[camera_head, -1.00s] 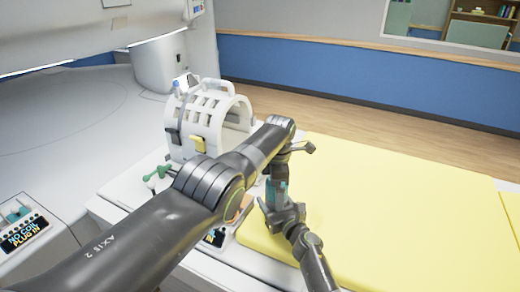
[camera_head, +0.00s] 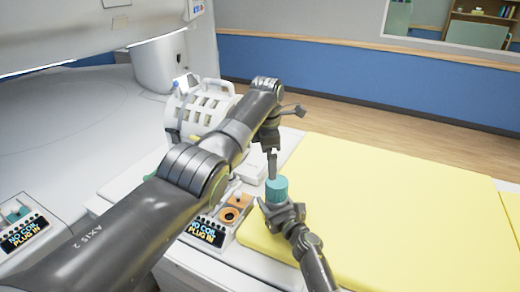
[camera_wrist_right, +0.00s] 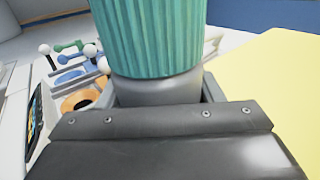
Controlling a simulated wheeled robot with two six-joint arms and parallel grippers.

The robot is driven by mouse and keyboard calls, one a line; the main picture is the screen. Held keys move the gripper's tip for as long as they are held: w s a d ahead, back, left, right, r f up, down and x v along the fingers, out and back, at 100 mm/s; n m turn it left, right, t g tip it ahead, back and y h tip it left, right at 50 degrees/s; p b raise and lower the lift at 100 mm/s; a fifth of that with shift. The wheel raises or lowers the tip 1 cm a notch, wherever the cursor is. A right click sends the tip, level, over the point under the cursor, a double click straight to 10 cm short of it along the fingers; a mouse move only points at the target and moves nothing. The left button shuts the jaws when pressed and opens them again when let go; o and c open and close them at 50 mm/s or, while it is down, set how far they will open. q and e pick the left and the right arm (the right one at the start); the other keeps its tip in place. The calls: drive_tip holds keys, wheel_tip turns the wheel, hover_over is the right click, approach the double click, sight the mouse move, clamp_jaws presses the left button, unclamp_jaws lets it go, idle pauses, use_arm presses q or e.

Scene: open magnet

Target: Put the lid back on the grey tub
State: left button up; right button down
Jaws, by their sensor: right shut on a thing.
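The teal ribbed lid (camera_head: 277,187) sits on top of the grey tub, standing over my right gripper (camera_head: 281,209). In the right wrist view the lid (camera_wrist_right: 156,35) fills the top, and the grey tub (camera_wrist_right: 155,92) shows just under it, its lower part hidden behind my gripper. My right gripper is shut on the tub and holds it upright near the edge of the yellow pad. My left gripper (camera_head: 272,167) points down just above the lid, its fingertips close to the lid's top. I cannot tell whether its fingers are apart.
A white coil frame (camera_head: 200,108) stands at the back left. A console with a lit screen (camera_head: 206,229) and an orange ring (camera_head: 230,214) lie left of the tub. The yellow pad (camera_head: 390,210) is clear on the right. Another lit panel (camera_head: 22,236) is at far left.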

use_arm(q)
drive_tip(key=shift+w+a+r+m+t, duration=0.15)
drive_tip(key=shift+w+a+r+m, duration=0.1)
drive_tip(key=shift+w+a+m, duration=0.35)
drive_tip(key=shift+w+a+r+m+t, duration=0.15)
drive_tip(key=shift+w+a+r+m, duration=0.15)
drive_tip(key=shift+a, duration=0.35)
use_arm(e)
drive_tip(key=shift+c, duration=1.5)
unclamp_jaws()
use_arm(q)
drive_tip(key=shift+f, duration=0.1)
use_arm(e)
drive_tip(key=shift+s+d+p, duration=0.3)
drive_tip(key=shift+s+p, duration=0.1)
drive_tip(key=shift+s, duration=0.1)
drive_tip(key=p+v, duration=0.2)
drive_tip(key=v, duration=0.5)
drive_tip(key=shift+s+d+r, duration=0.1)
drive_tip(key=shift+s+d, duration=0.05)
drive_tip(key=shift+s, duration=0.1)
use_arm(q)
wheel_tip(320, 180, up, 3)
use_arm(e)
drive_tip(key=v, duration=0.8)
drive_tip(key=shift+s+d, duration=0.2)
drive_tip(key=shift+s, duration=0.1)
